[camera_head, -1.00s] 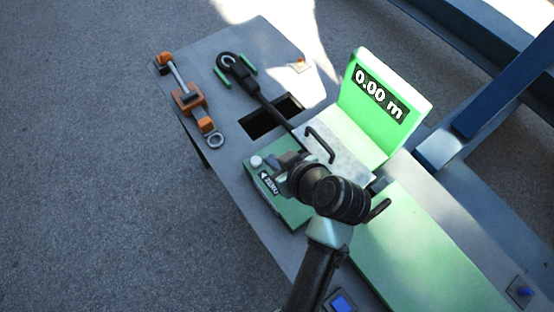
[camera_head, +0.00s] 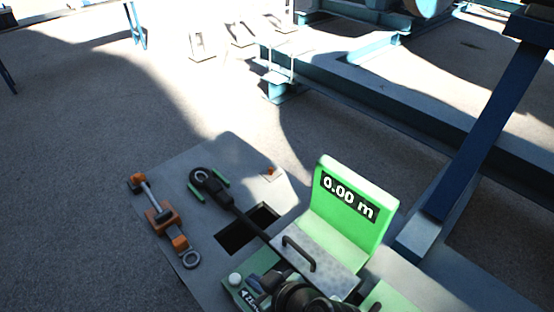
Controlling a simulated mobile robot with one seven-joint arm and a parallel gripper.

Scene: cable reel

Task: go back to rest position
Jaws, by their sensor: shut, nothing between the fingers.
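My gripper (camera_head: 268,283) is at the bottom of the head view, above the green base of the measuring unit, close to its white knob (camera_head: 235,279). It is shut with nothing in it. Its tips are small and partly lost against the dark parts of the unit. The dark wrist of my arm fills the bottom edge, and the rest of the arm is out of frame.
The green display (camera_head: 350,205) reads 0.00 m. A black handle (camera_head: 299,252) rises from the metal plate. A black tool with a ring (camera_head: 213,184) and an orange clamp (camera_head: 162,215) lie on the grey table (camera_head: 190,163). Blue beams (camera_head: 480,130) stand at right.

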